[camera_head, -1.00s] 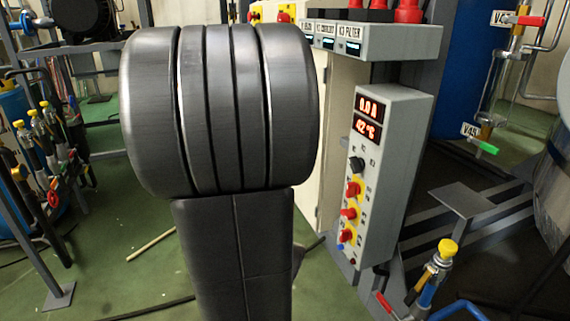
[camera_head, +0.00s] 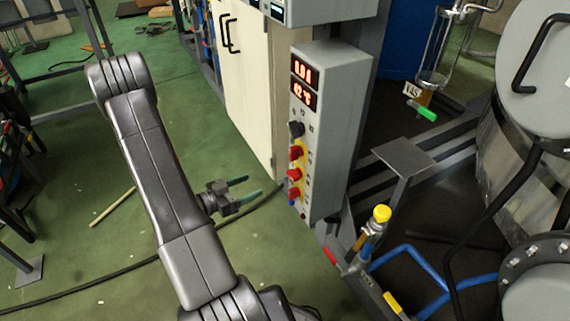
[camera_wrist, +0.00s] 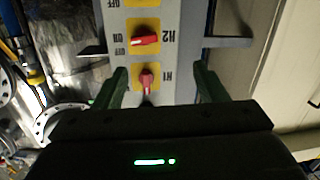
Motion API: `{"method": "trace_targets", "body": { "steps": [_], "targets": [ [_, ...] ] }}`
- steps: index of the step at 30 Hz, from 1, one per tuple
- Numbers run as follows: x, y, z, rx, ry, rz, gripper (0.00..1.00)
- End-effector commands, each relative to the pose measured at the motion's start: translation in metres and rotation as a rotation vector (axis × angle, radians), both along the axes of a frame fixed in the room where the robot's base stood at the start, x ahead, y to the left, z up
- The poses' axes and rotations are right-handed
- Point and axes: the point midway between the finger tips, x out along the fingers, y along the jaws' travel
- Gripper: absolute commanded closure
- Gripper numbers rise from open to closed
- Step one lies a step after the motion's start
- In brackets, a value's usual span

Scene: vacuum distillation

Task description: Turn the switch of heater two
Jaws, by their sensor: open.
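Heater two's red switch (camera_head: 294,174) is the middle of the red switches on the grey control box's front. In the wrist view the switch marked H2 (camera_wrist: 146,38) sits on a yellow plate, its handle lying crosswise, with ON and OFF lettering beside the plates. The red H1 switch (camera_wrist: 146,80) is nearer, its handle lying lengthwise. My gripper (camera_head: 245,187) is open and empty, left of the box, pointing towards its lower switches. In the wrist view my gripper's fingers (camera_wrist: 160,76) frame H1, with H2 beyond the tips. No contact shows.
The control box (camera_head: 335,120) has a black knob (camera_head: 296,129) above the red switches and lit red displays. A cream cabinet (camera_head: 250,80) stands behind it on the left. A yellow-capped valve (camera_head: 381,214) and blue pipes (camera_head: 430,275) are at right.

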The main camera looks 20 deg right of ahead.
Motion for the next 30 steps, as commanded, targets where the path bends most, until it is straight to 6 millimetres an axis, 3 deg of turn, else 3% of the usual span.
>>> {"method": "trace_targets", "body": {
  "steps": [6,11,30],
  "targets": [
    [-0.018,0.006,-0.005,-0.081,0.056,-0.107,0.35],
    [-0.019,-0.003,-0.006,-0.088,0.06,-0.119,0.35],
    [-0.011,-0.112,-0.006,-0.086,0.057,-0.118,0.35]
  ]
}}
